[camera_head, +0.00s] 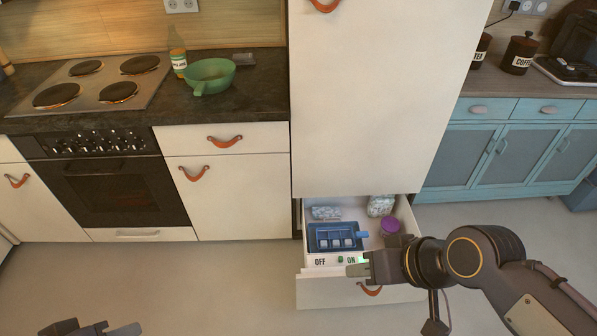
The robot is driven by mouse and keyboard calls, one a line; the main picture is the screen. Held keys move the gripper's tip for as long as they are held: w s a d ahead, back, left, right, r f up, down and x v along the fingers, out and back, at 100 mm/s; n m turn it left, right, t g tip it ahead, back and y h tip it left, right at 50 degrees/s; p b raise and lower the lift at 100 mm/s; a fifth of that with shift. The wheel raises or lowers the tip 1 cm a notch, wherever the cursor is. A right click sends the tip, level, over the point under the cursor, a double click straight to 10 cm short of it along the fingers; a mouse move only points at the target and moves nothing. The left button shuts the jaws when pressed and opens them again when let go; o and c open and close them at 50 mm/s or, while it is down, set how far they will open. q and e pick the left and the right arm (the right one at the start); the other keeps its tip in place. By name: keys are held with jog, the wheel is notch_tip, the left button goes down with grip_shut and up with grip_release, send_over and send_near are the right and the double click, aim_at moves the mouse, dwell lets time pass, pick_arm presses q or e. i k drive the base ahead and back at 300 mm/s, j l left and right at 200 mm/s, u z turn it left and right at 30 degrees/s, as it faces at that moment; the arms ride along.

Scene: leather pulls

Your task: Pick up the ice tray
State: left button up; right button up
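The ice tray (324,239) is blue with pale ice cubes in it. It lies in the open bottom drawer (315,289) of the tall white cabinet, at the drawer's left side. My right gripper (358,266) is over the front of the drawer, just in front of and to the right of the tray, pointing left. I see no hold on the tray, but I cannot tell how far the fingers are apart. My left gripper (122,330) is low at the bottom left edge, far from the drawer and partly cut off; its opening is unclear.
The drawer also holds frosty bags (381,206) at the back and a purple-lidded tub (390,226) at the right. The tall cabinet front (385,100) rises directly above it. The floor at left is clear.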

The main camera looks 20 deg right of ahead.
aim_at(342, 238)
jog(key=i+l, duration=0.3)
jog(key=i+l+u, duration=0.1)
jog(key=i+l, duration=0.25)
jog(key=l, duration=0.2)
